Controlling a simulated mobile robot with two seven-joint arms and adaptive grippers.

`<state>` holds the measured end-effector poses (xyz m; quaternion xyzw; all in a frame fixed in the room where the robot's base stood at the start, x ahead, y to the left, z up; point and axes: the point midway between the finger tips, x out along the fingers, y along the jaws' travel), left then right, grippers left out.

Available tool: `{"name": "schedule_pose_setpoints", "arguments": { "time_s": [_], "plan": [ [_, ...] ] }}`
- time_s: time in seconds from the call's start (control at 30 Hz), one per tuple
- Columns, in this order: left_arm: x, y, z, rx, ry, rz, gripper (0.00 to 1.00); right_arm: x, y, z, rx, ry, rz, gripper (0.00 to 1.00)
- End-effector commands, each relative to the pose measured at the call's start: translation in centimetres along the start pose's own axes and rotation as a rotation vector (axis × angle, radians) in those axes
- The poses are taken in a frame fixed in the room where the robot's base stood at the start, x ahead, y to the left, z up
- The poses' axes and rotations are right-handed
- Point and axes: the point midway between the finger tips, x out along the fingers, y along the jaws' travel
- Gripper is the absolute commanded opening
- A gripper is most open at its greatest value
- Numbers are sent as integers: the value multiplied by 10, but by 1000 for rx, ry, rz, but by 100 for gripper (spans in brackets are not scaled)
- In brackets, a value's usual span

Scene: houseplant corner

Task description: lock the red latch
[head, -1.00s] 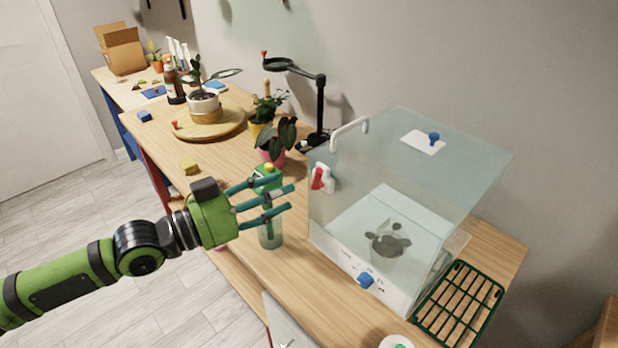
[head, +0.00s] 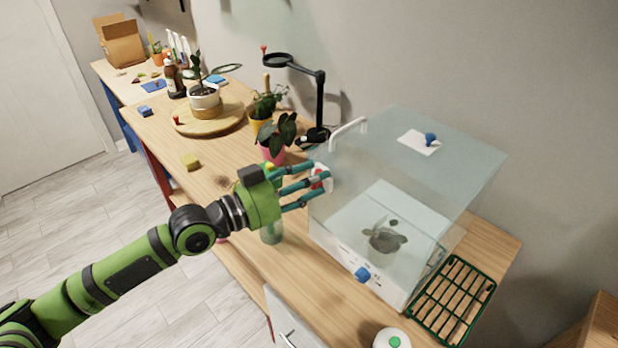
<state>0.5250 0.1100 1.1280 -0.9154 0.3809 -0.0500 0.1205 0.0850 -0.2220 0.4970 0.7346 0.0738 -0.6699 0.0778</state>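The red latch (head: 318,171) is on a white plate at the left front edge of the clear-walled box (head: 440,180). It is partly hidden behind my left gripper's fingers. My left gripper (head: 320,181) has its teal fingers spread and pointing right. Its fingertips overlap the latch in the view; I cannot tell whether they touch it. Nothing shows held between the fingers. My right gripper is not in view.
A potted plant (head: 385,241) is inside the box, and a blue knob (head: 362,275) is on its front. A green slatted tray (head: 494,287) lies to the right. A plant in a pink pot (head: 272,154) and a magnifier stand (head: 320,105) are behind the gripper. A spray bottle (head: 271,233) stands below it.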

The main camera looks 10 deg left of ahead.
Motion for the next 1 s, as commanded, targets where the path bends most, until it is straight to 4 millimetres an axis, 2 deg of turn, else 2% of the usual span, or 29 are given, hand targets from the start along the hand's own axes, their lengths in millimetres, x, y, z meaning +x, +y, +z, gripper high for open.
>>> {"name": "schedule_pose_setpoints", "arguments": {
  "time_s": [0.03,0.1,0.13,0.37,0.63,1.0],
  "plan": [
    [0,0,0,0,0,0,30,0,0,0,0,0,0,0],
    [0,0,0,0,0,0,2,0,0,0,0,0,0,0],
    [0,0,0,0,0,0,0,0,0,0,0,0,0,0],
    [0,-1,2,-16,4,-3,0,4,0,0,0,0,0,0],
    [-2,-9,3,-219,48,-14,0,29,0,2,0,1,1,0],
    [-3,-12,0,-275,57,-17,0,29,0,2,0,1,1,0]
  ]
}}
